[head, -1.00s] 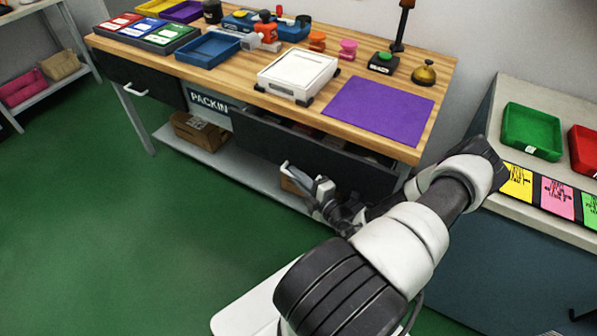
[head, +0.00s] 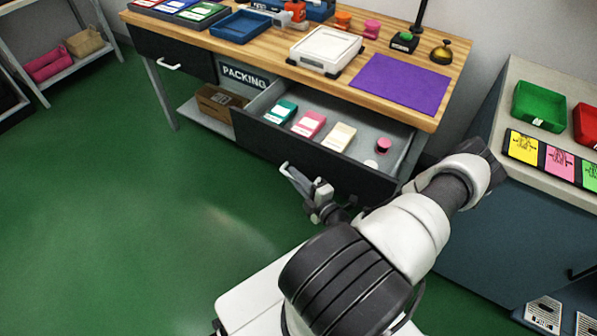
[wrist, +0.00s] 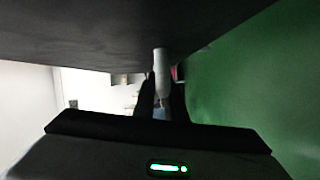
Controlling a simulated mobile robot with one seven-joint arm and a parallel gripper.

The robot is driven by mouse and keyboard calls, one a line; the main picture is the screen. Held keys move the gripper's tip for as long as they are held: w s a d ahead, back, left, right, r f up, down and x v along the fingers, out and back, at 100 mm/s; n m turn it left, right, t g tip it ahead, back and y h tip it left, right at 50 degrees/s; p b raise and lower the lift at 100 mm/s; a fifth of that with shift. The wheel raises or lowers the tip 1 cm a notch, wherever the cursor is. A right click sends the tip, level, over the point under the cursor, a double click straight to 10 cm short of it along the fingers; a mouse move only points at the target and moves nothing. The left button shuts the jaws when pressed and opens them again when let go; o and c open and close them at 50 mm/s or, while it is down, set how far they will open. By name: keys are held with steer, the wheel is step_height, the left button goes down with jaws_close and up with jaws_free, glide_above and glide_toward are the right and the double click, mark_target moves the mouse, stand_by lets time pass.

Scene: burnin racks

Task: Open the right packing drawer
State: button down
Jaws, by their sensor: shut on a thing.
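The right packing drawer (head: 310,156) is pulled well out from under the wooden bench, and its inside shows in the head view. My gripper (head: 300,185) is at the drawer's dark front, low and left of its middle. In the wrist view my gripper (wrist: 163,95) is shut on the pale drawer handle (wrist: 161,68), with a dark finger on each side of it. Inside the drawer lie a green box (head: 281,111), a pink box (head: 309,124), a cream box (head: 338,137), a round pink item (head: 383,145) and a small white round item (head: 371,164).
The bench top holds a purple mat (head: 400,83), a white scale (head: 326,47) and a blue tray (head: 240,26). The left drawer (head: 172,52) is shut. A counter with a green bin (head: 540,106) stands right. The green floor at left is clear.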

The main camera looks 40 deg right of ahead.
steer(key=shift+s+a, duration=0.25)
steer(key=shift+a, duration=0.25)
steer(key=shift+s+a, duration=0.2)
steer(key=shift+a, duration=0.25)
steer(key=c, duration=1.8)
jaws_free()
steer(key=s, duration=0.5)
steer(key=s+r+p, duration=0.1)
steer(key=s, duration=1.1)
steer(key=shift+s+r+p, duration=0.2)
steer(key=shift+p, duration=0.1)
